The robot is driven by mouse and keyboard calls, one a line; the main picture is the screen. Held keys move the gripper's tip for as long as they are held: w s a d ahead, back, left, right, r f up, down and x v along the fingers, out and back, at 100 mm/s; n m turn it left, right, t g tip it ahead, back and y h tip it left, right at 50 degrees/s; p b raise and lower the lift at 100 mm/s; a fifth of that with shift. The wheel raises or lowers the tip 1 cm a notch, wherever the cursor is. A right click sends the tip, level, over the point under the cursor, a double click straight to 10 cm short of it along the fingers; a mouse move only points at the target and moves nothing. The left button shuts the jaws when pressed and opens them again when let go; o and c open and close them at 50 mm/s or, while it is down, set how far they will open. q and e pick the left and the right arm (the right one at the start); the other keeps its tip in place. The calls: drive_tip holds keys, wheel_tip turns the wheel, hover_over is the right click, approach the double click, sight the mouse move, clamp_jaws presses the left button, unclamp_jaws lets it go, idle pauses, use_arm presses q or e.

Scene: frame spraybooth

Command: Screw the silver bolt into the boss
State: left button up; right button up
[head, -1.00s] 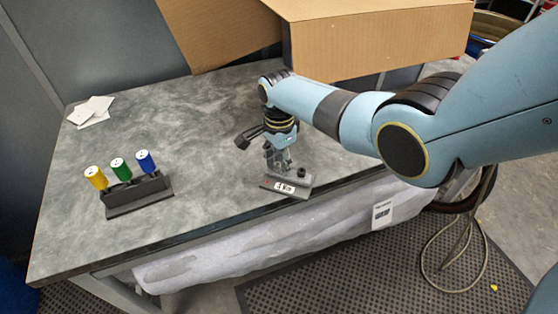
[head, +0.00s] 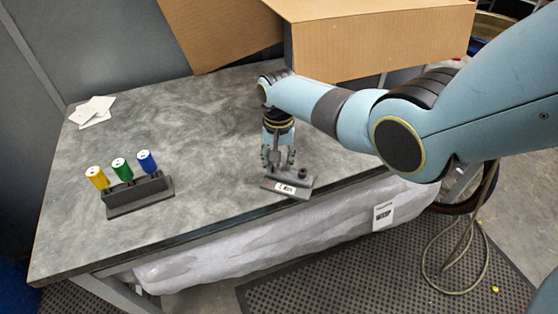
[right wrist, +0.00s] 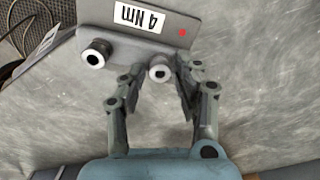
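The silver bolt (right wrist: 160,73) stands upright at the fixture, its socketed head facing the right wrist camera. In the head view it is a thin pale shape (head: 276,156) between my right fingers. The grey fixture plate (right wrist: 128,45) carries a "4 Nm" label and a red dot. My right gripper (head: 278,160) points down over the plate. Its fingers (right wrist: 159,75) stand on either side of the bolt head, apparently with a small gap at each side. The bolt's lower end and the boss under it are hidden. My left gripper is not in view.
A black rack (head: 138,195) with yellow, green and blue capped pieces stands at the left. White papers (head: 91,110) lie behind it. A cardboard box (head: 375,40) stands at the back. The table middle is clear.

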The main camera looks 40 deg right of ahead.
drive_tip(key=n, duration=0.4)
drive_tip(key=shift+w+a, duration=0.1)
drive_tip(key=n, duration=0.8)
drive_tip(key=shift+a, duration=0.15)
drive_tip(key=n, duration=0.4)
drive_tip(key=shift+a+n, duration=0.1)
drive_tip(key=shift+n, duration=0.3)
drive_tip(key=shift+c, duration=0.2)
clamp_jaws()
drive_tip(key=m, duration=0.4)
drive_tip(key=shift+m, duration=0.3)
